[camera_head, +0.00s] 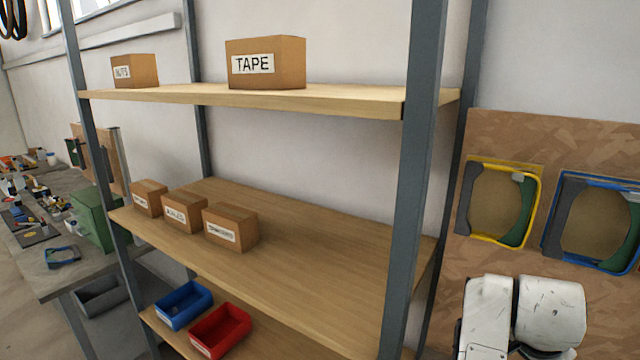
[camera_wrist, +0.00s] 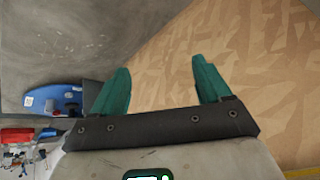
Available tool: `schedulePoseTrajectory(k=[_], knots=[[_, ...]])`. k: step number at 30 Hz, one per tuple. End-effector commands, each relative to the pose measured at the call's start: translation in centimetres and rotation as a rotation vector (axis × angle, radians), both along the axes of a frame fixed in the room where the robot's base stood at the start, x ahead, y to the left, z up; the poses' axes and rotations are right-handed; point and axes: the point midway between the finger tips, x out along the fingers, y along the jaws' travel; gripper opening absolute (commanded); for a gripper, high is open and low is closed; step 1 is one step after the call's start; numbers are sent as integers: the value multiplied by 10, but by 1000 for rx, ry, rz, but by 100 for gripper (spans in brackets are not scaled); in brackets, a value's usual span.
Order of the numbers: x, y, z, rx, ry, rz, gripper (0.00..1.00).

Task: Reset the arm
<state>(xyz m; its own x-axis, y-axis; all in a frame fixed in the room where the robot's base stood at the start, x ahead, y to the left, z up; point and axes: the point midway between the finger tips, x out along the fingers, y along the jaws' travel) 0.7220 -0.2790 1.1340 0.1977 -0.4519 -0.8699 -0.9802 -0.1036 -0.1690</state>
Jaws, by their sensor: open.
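My gripper (camera_wrist: 160,88) shows in the wrist view with its two teal fingers spread apart and nothing between them. Beyond the fingers is a brown particle board (camera_wrist: 200,60) beside a grey surface. In the head view, part of my white arm shows at the bottom right, in front of the brown board (camera_head: 455,290). The gripper itself is not visible in the head view.
A shelf rack (camera_head: 420,150) holds a TAPE box (camera_head: 290,62), several smaller boxes, a blue bin (camera_head: 184,303) and a red bin (camera_head: 221,331). A yellow frame (camera_head: 533,205) and a blue frame (camera_head: 548,235) are on the board. A cluttered workbench (camera_head: 60,275) stands left.

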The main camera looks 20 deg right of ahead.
Motion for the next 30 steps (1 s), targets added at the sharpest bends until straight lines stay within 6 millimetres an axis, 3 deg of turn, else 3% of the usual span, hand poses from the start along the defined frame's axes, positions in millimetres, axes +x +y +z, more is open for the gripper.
schedulePoseTrajectory(k=[5,11,17,26,27,30], knots=[[-4,17,-24,-139,77,350,77],[-12,61,-61,-201,147,725,77],[-33,116,-100,-196,184,1043,77],[-93,222,-151,-95,154,1489,77],[-104,214,-180,-61,204,1467,77],[-133,209,-214,16,292,1449,77]])
